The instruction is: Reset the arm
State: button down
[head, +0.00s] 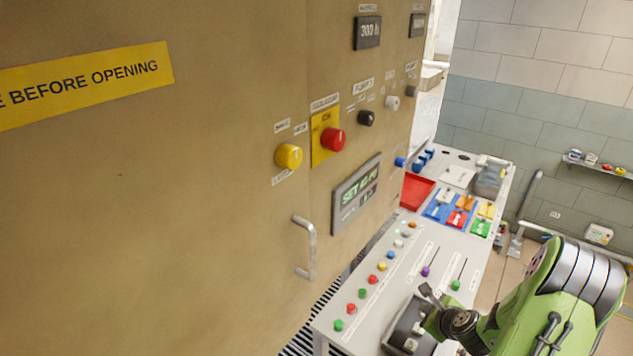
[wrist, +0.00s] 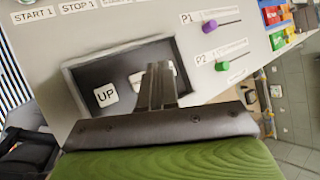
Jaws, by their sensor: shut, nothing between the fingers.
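My green arm enters the head view from the lower right, folded low over the grey control desk (head: 385,295). My gripper (head: 427,291) is shut and empty, over the front right part of the desk. In the wrist view my gripper's fingers (wrist: 158,72) are together. They are above a dark recessed panel (wrist: 75,72) with a white UP button (wrist: 106,95). A second white button is partly hidden behind the fingers. Contact with the panel cannot be told.
The tan cabinet (head: 150,220) with its handle (head: 305,248) and knobs stands left. Purple (wrist: 210,26) and green (wrist: 222,66) sliders lie beside the recessed panel. A red tray (head: 416,192) and blue tray (head: 437,207) sit farther back. Floor shows at right.

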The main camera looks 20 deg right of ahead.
jog(key=a+r+n+g+y+b, duration=0.2)
jog(key=a+r+n+b, duration=0.1)
jog(key=a+r+n, duration=1.05)
jog(key=s+a+r+n+b, duration=0.1)
jog(key=s+a+r+n, duration=0.1)
jog(key=s+a+n, duration=0.4)
jog(key=s+a+r+n+g+b, duration=0.1)
jog(key=s+a+r+n+b, duration=0.1)
jog(key=s+a+n, duration=0.4)
jog(key=s+r+n, duration=0.1)
jog(key=s+n, duration=0.2)
jog(key=s, duration=0.4)
jog(key=shift+r+n, duration=0.35)
jog(key=shift+a, duration=0.15)
jog(key=shift+s, duration=0.1)
